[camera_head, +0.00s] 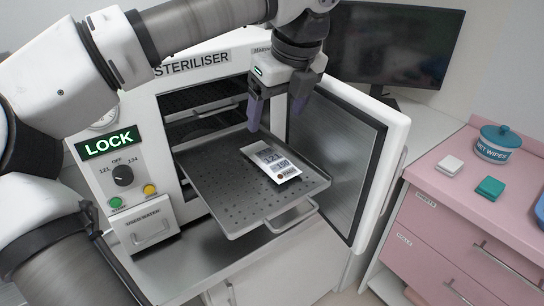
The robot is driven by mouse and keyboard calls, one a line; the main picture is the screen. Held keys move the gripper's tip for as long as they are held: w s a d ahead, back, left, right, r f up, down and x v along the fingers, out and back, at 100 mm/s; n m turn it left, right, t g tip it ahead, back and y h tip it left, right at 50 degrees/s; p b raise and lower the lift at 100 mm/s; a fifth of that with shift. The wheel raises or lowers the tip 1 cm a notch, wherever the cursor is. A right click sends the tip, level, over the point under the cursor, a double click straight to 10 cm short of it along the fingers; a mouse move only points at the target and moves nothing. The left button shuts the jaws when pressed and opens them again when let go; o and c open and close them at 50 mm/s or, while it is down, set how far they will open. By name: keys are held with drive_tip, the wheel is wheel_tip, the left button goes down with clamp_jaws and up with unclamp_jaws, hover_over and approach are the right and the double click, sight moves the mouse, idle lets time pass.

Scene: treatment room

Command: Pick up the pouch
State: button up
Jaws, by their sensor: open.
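The pouch (274,160) is a flat white packet with printed text and numbers. It lies on the perforated metal tray (237,200), which is pulled out of the steriliser (215,72). My gripper (275,118) hangs above the tray with its two fingers pointing down. Its jaws are open and empty, above the far end of the pouch and apart from it.
The steriliser door (335,150) stands open to the right of the tray. A lit LOCK display (109,142) is on the left front. A pink cabinet (440,215) on the right bears a teal wipes tub (494,147) and small blocks. A dark monitor (394,45) stands behind.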

hover_over(270, 156)
drive_tip(key=s, duration=0.1)
drive_tip(key=f, duration=0.3)
drive_tip(key=f+p, duration=0.1)
drive_tip(key=f, duration=0.1)
drive_tip(key=shift+s+d, duration=0.1)
drive_tip(key=shift+d, duration=0.2)
drive_tip(key=shift+s+d+p+x, duration=0.15)
drive_tip(key=shift+p+x, duration=0.45)
drive_tip(key=shift+x, duration=0.8)
drive_tip(key=shift+s+d+p+x, duration=0.15)
drive_tip(key=shift+p+x, duration=0.4)
drive_tip(key=shift+x, duration=0.85)
drive_tip(key=shift+f, duration=0.15)
drive_tip(key=c, duration=1.1)
drive_tip(key=shift+o, duration=0.2)
wheel_tip(270, 156, up, 18)
drive_tip(key=b, duration=0.4)
drive_tip(key=shift+f, duration=0.2)
